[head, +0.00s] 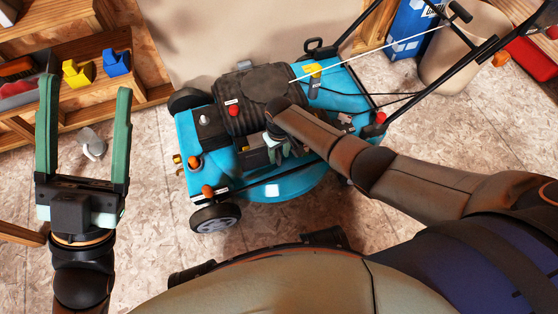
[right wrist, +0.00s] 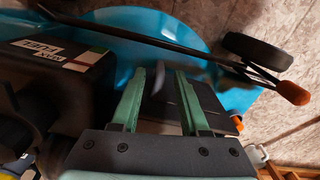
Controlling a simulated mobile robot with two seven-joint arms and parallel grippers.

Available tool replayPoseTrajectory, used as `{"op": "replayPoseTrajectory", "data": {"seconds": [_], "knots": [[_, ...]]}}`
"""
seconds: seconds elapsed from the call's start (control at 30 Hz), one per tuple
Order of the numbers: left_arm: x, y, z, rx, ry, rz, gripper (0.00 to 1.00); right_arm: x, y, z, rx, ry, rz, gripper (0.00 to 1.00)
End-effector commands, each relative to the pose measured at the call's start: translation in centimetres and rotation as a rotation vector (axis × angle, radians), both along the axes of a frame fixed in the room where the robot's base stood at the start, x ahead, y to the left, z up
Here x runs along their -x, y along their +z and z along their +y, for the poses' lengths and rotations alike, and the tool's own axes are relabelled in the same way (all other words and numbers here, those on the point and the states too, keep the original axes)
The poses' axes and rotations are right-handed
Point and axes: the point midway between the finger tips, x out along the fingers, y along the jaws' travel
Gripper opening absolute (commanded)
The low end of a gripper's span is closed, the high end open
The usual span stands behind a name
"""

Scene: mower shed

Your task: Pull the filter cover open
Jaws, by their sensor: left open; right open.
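The teal mower (head: 285,190) stands on the floor with a black engine on top. A dark boxy part (head: 256,158), which looks like the filter cover, sits on the engine's near side. In the right wrist view a dark flat panel (right wrist: 207,103), likely the same cover, lies beyond the fingers, with a small grey tab (right wrist: 158,80) between them. My right gripper (right wrist: 160,75) is open around the tab; I cannot tell whether it touches. In the head view its arm partly hides the cover. My left gripper (head: 85,86) is open and empty, left of the mower.
A black fuel tank (right wrist: 60,85) with a label is close left of my right gripper. A dark rod with an orange tip (right wrist: 295,94) and a wheel (right wrist: 257,50) are to its right. A wooden shelf (head: 150,97) stands back left; a bin (head: 465,50) stands back right.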

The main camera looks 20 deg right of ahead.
Motion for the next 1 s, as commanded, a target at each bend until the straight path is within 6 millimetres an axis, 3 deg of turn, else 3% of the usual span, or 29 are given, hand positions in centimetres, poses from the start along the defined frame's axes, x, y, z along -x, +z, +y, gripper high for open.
{"op": "replayPoseTrajectory", "data": {"seconds": [0.03, 0.2, 0.57, 0.93, 1.0], "knots": [[0.0, -1.0, -0.1, -0.004, 0.002, 0.002, 0.74, 0.0, -1.0, 0.1, 0.000, 0.001, 0.000, 0.45], [-0.1, -1.8, -0.2, -0.014, 0.007, 0.007, 0.74, 0.0, -1.9, 0.0, -0.001, 0.000, 0.000, 0.45], [-0.1, -1.8, -0.3, -0.014, 0.007, 0.007, 0.74, 0.0, -2.0, 0.1, -0.001, 0.000, -0.001, 0.43], [-0.1, -1.8, -0.3, -0.011, 0.006, 0.008, 0.74, 0.0, -2.0, 0.1, -0.001, 0.000, 0.000, 0.02], [-0.1, -1.8, -0.3, -0.011, 0.006, 0.008, 0.74, 0.0, -2.0, 0.1, -0.001, 0.000, -0.001, 0.00]]}}
